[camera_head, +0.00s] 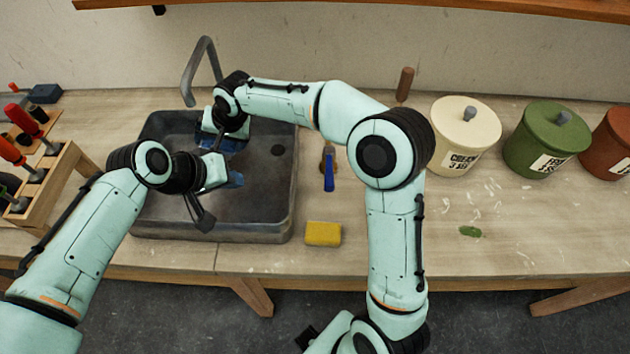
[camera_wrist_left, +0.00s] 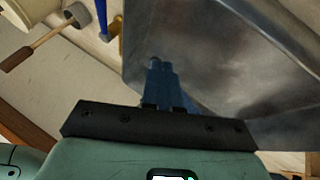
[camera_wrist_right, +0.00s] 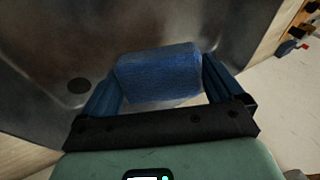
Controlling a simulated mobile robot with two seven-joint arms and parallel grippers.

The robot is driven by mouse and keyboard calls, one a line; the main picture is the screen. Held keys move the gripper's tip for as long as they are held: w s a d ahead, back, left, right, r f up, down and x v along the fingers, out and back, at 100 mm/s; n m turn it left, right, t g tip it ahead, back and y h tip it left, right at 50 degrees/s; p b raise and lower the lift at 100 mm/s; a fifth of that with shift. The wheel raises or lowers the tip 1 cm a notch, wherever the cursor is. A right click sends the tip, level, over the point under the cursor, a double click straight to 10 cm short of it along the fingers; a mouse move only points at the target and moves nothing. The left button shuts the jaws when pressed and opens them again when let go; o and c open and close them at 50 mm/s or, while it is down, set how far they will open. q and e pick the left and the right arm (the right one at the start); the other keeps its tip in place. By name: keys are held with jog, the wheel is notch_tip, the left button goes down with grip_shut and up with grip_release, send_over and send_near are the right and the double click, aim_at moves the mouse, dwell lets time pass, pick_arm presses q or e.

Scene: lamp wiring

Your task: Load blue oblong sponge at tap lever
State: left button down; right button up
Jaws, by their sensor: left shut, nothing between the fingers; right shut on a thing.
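The blue oblong sponge (camera_wrist_right: 158,75) is between the two fingers of my right gripper (camera_wrist_right: 160,78), which is shut on it, in the right wrist view. In the head view my right gripper (camera_head: 231,146) is over the grey sink, partly hidden by its own wrist. My left gripper (camera_head: 235,180) is over the sink just in front of it. Its fingers are together and empty in the left wrist view (camera_wrist_left: 160,67). The grey curved tap (camera_head: 192,75) stands behind the sink. I cannot make out its lever; my right wrist covers part of that area.
The sink (camera_head: 262,232) has a dark drain (camera_head: 278,150). A yellow sponge (camera_head: 323,233) and a blue-handled tool (camera_head: 328,172) lie to its right. Cream (camera_head: 465,135) and green (camera_head: 547,140) canisters stand farther right. A wooden tool rack (camera_head: 62,180) is at the left.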

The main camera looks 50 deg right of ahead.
aim_at(330, 187)
pick_arm(q)
jog(key=s+d+f+m+g, duration=0.1)
jog(key=s+d+f+m, duration=0.15)
jog(key=s+d, duration=0.6)
jog(key=d+x, duration=0.1)
jog(key=x, duration=0.9)
jog(key=shift+w+r+m, duration=0.45)
jog(key=shift+w, duration=0.05)
jog(key=shift+d, duration=0.1)
jog(key=shift+s+d, duration=0.4)
jog(key=shift+s, duration=0.25)
jog(key=shift+s+d, duration=0.35)
jog(key=shift+s, duration=0.25)
jog(key=v, duration=1)
jog(key=shift+s, duration=0.45)
